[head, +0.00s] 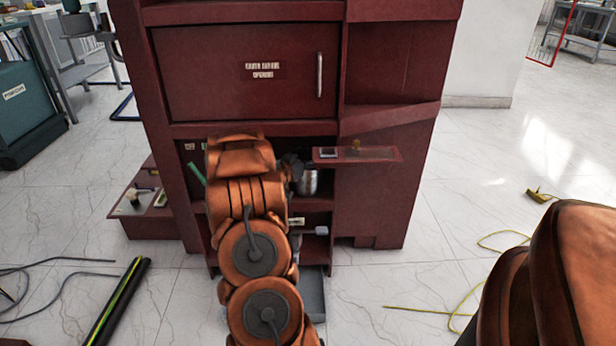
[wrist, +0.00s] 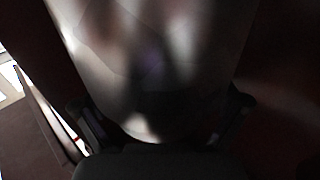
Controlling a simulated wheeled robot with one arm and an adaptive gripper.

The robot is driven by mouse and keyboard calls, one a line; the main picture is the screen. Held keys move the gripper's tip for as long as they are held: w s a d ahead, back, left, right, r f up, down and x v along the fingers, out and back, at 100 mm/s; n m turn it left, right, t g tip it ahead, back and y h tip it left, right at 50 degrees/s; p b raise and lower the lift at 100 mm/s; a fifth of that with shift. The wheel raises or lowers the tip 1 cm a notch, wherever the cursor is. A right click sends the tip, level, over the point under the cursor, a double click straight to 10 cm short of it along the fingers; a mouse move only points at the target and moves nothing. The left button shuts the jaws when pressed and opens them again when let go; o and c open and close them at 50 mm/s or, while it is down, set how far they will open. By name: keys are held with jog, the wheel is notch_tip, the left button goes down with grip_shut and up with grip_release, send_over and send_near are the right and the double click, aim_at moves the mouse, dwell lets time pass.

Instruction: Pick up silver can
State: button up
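The silver can (head: 308,182) stands on a shelf inside the open compartment of the dark red cabinet. Its left part is hidden behind my gripper. In the wrist view the can (wrist: 150,65) is very close and fills the upper middle, shiny and blurred. My gripper (head: 293,167) is at the can's left side in the head view. In the wrist view the dark fingers of my gripper (wrist: 162,120) lie apart at the can's left and right edges. Whether they press on it cannot be told in the dark.
A small red ledge (head: 370,154) with items on it juts out just right of and above the can. The closed cabinet door (head: 220,75) is above the compartment. A green stick (head: 197,173) is left of my arm. Yellow cable (head: 440,310) lies on the floor at right.

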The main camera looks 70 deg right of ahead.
jog(key=c, duration=1.6)
jog(key=shift+r, duration=0.1)
